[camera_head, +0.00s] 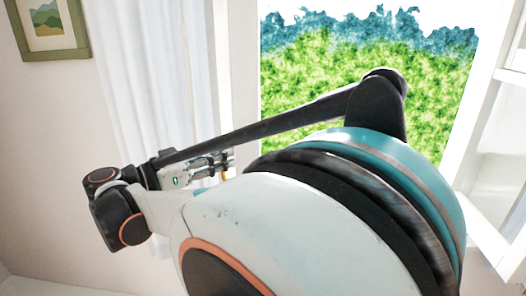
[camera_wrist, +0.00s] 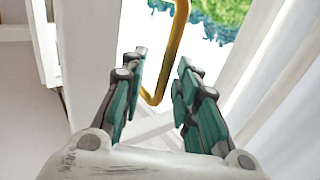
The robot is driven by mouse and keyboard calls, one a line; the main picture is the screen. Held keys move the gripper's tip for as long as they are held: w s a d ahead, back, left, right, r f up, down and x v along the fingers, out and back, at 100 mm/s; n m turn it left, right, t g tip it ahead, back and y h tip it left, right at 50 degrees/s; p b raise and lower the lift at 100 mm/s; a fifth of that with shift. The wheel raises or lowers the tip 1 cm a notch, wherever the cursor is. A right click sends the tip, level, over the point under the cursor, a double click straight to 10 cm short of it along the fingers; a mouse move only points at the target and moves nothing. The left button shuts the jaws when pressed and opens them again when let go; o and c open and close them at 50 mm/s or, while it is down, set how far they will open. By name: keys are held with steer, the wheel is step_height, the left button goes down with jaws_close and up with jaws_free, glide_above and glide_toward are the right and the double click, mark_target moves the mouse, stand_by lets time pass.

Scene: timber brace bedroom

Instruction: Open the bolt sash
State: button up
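A brass-yellow bar handle (camera_wrist: 172,55) shows in the wrist view. It comes down from the top edge and bends at its lower end between my gripper's fingers. My gripper (camera_wrist: 160,74) is open, with teal finger pads on either side of the handle. I see a gap on both sides and cannot tell whether the handle lies at the same depth as the fingertips. In the head view my gripper (camera_head: 225,162) is near the left side of the window, partly hidden by my arm. The window (camera_head: 370,55) shows greenery outside; the bolt is not clearly visible.
A white curtain (camera_head: 150,75) hangs left of the window. A white frame post (camera_head: 238,70) stands beside the opening. A white window panel (camera_head: 497,150) stands angled at the right. A green-framed picture (camera_head: 47,25) hangs on the left wall. My arm hides the window's lower middle.

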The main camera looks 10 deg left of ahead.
steer(key=v, duration=1.1)
steer(key=shift+f, duration=0.1)
